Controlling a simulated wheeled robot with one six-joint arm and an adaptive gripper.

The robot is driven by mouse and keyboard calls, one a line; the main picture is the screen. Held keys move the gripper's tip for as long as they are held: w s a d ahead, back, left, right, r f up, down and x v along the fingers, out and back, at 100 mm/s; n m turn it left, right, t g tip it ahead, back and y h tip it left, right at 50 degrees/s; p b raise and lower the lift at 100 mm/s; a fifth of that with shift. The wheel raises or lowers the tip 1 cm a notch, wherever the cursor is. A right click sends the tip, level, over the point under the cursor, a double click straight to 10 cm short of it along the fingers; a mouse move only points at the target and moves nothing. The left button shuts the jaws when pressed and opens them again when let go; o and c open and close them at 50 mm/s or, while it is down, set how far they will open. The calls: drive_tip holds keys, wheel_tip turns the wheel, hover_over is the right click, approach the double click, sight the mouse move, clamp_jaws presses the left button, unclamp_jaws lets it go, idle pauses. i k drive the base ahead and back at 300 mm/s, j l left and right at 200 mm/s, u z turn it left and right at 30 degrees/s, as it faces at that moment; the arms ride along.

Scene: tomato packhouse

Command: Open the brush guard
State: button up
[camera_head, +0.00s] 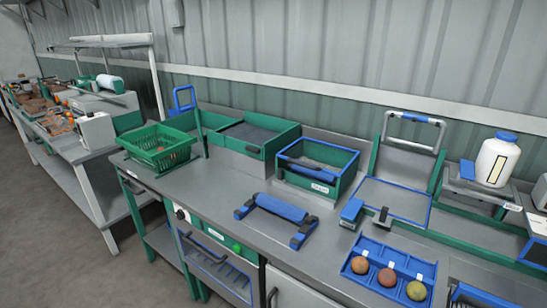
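I cannot tell for certain which part is the brush guard. A green box with a blue rim (346,176) stands at the back middle of the bench. My gripper is not in view.
A green basket (157,145) and green trays (254,135) stand at the left. A blue rack (388,270) holds three round fruits at the front right. A white jug (497,160) stands at the back right. The grey bench top (206,178) is clear at front left.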

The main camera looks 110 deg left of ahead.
sight(293, 161)
drive_tip(key=u, duration=2.7)
drive_tip(key=j+u, duration=0.4)
drive_tip(key=j, duration=0.4)
